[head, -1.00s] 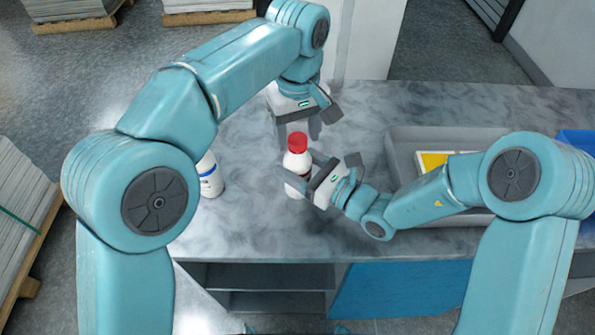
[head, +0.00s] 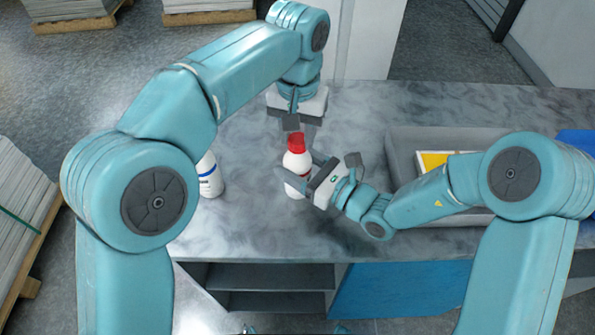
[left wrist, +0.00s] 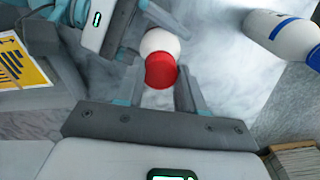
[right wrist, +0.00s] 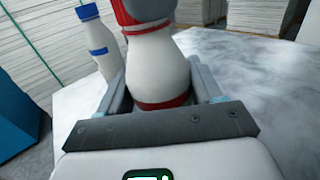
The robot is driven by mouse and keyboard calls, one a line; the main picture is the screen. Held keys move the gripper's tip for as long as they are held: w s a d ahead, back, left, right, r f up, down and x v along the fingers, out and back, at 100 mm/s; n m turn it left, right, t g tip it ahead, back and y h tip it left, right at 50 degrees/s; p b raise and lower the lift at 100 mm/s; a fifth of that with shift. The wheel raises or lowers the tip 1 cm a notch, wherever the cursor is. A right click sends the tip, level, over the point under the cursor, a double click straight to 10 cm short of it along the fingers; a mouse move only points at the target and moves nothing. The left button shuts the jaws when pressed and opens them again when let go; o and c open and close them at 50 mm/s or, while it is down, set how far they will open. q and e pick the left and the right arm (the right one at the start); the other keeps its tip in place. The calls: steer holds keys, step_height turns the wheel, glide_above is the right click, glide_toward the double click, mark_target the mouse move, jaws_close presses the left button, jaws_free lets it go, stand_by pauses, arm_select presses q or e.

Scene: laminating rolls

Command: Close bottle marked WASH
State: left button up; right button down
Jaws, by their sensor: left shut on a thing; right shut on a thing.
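A white bottle with a red cap (head: 297,143) stands upright on the grey marbled worktop. Its white body (head: 295,162) is gripped from the right by my right gripper (head: 303,171). The right wrist view shows a red band (right wrist: 165,103) low on this bottle between the fingers. My left gripper (head: 295,128) comes down from above and is shut on the red cap. The left wrist view shows the cap (left wrist: 160,71) between its fingers. A second white bottle with a blue band (head: 211,178) stands to the left, partly behind my left arm. I cannot read WASH on either bottle.
A grey tray (head: 400,150) with a yellow-and-white card (head: 432,161) lies on the right of the worktop. A blue object (head: 577,141) is at the far right. Bare worktop (head: 250,225) lies in front of the bottles.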

arm_select(q)
steer(key=m, duration=1)
steer(key=o, duration=1.2)
steer(key=shift+o, duration=0.2)
step_height(320, 180, up, 8)
steer(key=shift+f, duration=0.25)
